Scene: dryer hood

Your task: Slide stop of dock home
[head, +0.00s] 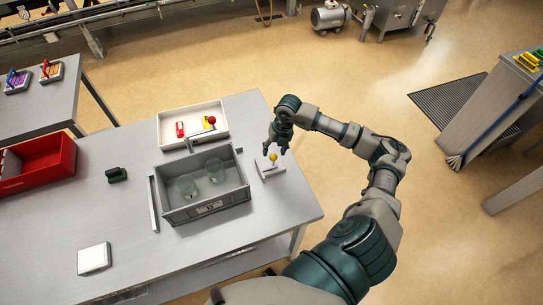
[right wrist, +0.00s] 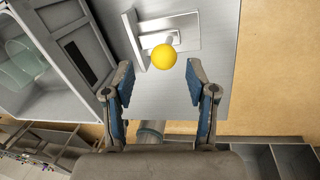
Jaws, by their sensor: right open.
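The dock is a small pale metal plate (head: 269,169) near the right edge of the table, with an upright stop bar on it. A yellow ball knob (head: 273,157) stands on it. In the right wrist view the yellow knob (right wrist: 181,54) sits above the plate (right wrist: 205,28), with the light bar (right wrist: 133,42) to its left. My right gripper (head: 276,150) is open just above the knob. In the right wrist view its fingers (right wrist: 160,85) are spread either side of the knob, apart from it. My left gripper is not in view.
A grey crate (head: 207,207) with clear beakers stands left of the dock. A white tray (head: 220,108) with red and yellow items lies behind. A long metal bar (head: 153,204), a dark green block (head: 117,175) and a white box (head: 94,259) lie left. A red bin (head: 68,165) is at far left.

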